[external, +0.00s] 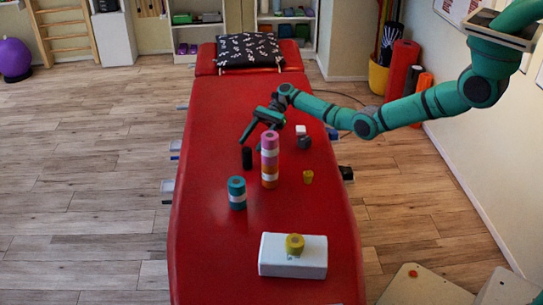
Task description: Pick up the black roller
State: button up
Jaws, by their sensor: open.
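A small black upright cylinder, the black roller (247,157), stands on the red treatment table (215,120), near the table's middle. My gripper (253,139) is open, with its fingers angled down. In the picture it is just above and slightly right of the roller, and nothing shows between the fingers. I cannot tell from this one view how far it is from the roller. A tall pink and orange stack of rolls (270,158) stands close on the right and partly hides one finger.
A yellow cup (308,176), a white and grey block pair (304,138) and a white box (280,264) bearing a yellow roll (295,243) are also on the table. A patterned pillow (248,50) lies at the far end.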

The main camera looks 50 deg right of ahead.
aim_at(248, 148)
jog(key=x, duration=0.3)
jog(key=shift+s+a+f, duration=0.1)
jog(key=shift+a, duration=0.15)
jog(key=shift+s+x, duration=0.2)
jog(key=shift+x, duration=2.45)
jog(key=c, duration=1.2)
